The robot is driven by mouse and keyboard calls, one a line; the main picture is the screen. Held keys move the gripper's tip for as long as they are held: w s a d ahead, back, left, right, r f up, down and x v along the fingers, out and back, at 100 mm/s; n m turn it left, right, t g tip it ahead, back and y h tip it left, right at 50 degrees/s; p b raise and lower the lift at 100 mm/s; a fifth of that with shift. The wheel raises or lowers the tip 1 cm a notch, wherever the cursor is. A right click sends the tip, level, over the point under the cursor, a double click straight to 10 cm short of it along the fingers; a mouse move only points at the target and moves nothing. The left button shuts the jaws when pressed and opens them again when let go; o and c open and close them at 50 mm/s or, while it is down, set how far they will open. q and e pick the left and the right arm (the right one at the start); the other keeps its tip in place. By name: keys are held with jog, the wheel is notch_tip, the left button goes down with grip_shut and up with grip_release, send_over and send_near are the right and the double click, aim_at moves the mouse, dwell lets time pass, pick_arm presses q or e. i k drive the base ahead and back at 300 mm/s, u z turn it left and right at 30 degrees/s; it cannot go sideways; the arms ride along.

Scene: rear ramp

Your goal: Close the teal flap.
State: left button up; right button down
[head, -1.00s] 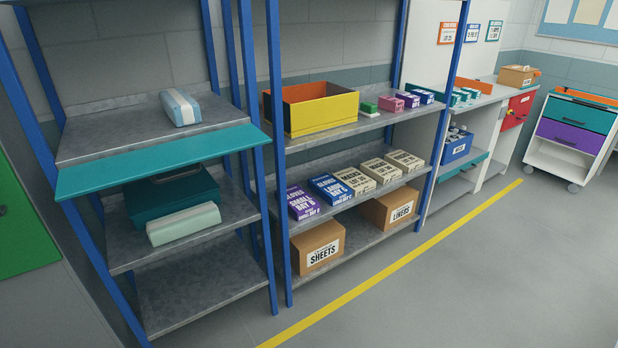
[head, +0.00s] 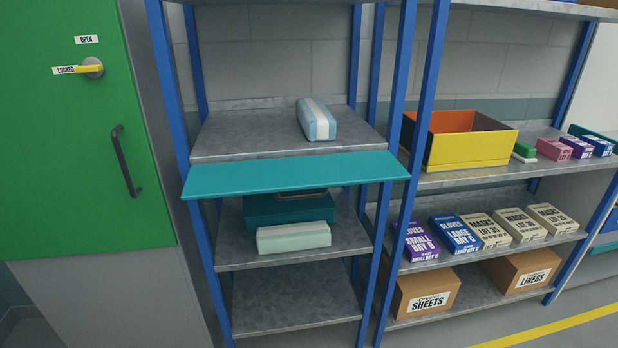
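The teal flap (head: 295,175) is a flat panel on the front of the left blue-post shelf unit. It sticks out roughly level at the height just below the upper grey shelf (head: 240,137). Beneath it, a dark teal case (head: 262,211) and a pale green pack (head: 293,237) sit on the shelf below; the flap hides part of the case's top. A light blue pack with a white band (head: 316,120) lies on the upper shelf behind the flap. Neither of my grippers is in view.
A green cabinet door (head: 70,170) with a dark handle and yellow latch stands at the left. At the right, another shelf unit holds a yellow-and-orange bin (head: 465,150), several glove and mask boxes, and cartons (head: 425,292). The flap's front is unobstructed.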

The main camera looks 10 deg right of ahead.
aim_at(276, 175)
jog(key=u, duration=0.35)
jog(key=i, duration=1)
jog(key=z, duration=0.3)
